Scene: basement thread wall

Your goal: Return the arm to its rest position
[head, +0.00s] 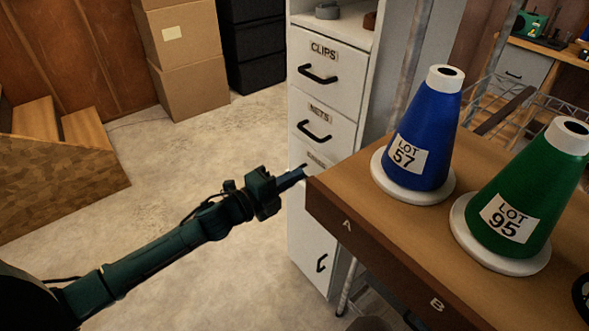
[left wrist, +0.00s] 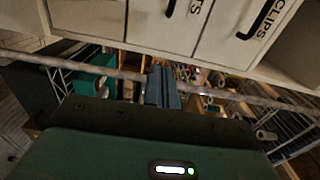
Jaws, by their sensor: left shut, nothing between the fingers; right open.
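My left arm comes in from the left in the head view. Its gripper (head: 299,173) points right, near the left corner of the brown table (head: 330,178), and looks shut with nothing held. In the left wrist view, its blue-grey fingers (left wrist: 162,87) are together and empty, with drawers beyond them. Whether the fingertips touch the table edge I cannot tell. My right gripper is not in view.
A blue cone marked LOT 57 (head: 425,130) and a green cone marked LOT 95 (head: 527,195) stand on the table. A white drawer cabinet (head: 325,50) stands behind the gripper. Cardboard boxes (head: 188,85) and wooden steps (head: 60,165) are farther left. Floor between is clear.

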